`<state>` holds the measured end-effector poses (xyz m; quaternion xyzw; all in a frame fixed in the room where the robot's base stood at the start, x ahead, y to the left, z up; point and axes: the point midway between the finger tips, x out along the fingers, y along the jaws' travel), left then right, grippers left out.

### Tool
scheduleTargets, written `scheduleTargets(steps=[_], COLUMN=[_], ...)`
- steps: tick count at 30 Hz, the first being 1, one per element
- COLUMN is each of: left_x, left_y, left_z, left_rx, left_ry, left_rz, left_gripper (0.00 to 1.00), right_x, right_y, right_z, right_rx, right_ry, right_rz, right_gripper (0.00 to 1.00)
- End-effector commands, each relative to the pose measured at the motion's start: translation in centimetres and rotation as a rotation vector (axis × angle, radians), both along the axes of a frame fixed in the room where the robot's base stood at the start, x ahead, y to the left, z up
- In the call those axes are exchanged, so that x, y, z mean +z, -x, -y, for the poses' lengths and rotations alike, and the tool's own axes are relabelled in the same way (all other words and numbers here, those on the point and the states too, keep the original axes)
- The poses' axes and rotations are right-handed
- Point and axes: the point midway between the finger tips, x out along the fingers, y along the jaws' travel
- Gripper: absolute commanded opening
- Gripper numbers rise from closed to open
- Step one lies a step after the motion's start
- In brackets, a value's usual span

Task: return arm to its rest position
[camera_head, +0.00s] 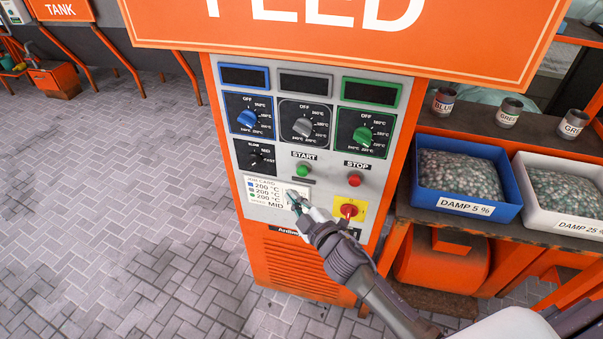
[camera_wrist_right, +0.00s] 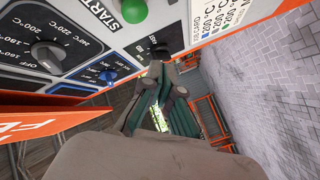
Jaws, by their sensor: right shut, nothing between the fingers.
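My right gripper (camera_head: 295,200) is in front of the lower part of the control panel, over the job card (camera_head: 265,190), and hides part of it. In the right wrist view the gripper (camera_wrist_right: 162,80) shows its fingers together with nothing between them. I cannot tell from these frames whether the fingertips touch the panel. My right arm comes in from the lower right. My left gripper is not in view.
The orange cabinet (camera_head: 300,270) has blue (camera_head: 247,118), grey (camera_head: 303,127) and green knobs (camera_head: 363,137), a green start button (camera_head: 303,170), a red stop button (camera_head: 355,180) and a red-yellow switch (camera_head: 348,211). Pellet bins (camera_head: 510,205) stand right. The paved floor (camera_head: 110,190) at left is clear.

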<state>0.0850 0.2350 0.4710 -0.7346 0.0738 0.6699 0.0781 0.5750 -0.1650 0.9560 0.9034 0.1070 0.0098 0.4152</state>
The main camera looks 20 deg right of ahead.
Motion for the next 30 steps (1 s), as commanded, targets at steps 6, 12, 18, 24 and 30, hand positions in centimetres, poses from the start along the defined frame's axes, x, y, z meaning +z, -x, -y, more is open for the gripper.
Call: scheduleTargets(steps=[6,12,18,24,30], left_x=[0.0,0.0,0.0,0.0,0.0], left_y=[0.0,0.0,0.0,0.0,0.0], left_z=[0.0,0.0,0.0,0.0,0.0], left_rx=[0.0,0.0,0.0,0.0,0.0], left_ry=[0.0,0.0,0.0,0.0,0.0], left_rz=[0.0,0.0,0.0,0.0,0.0], left_gripper=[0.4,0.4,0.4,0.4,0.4], right_x=[0.0,-0.2,-6.8,-20.6,-32.6], right_y=[0.0,0.0,1.1,6.6,16.0], right_z=[0.0,0.1,1.2,3.6,5.5], right_rx=[0.0,-0.001,-0.04,-0.14,-0.265], right_ry=[0.0,0.0,-0.036,-0.122,-0.205], right_rz=[0.0,-0.004,-0.147,-0.453,-0.753], right_gripper=[0.0,0.0,0.0,0.0,0.0])
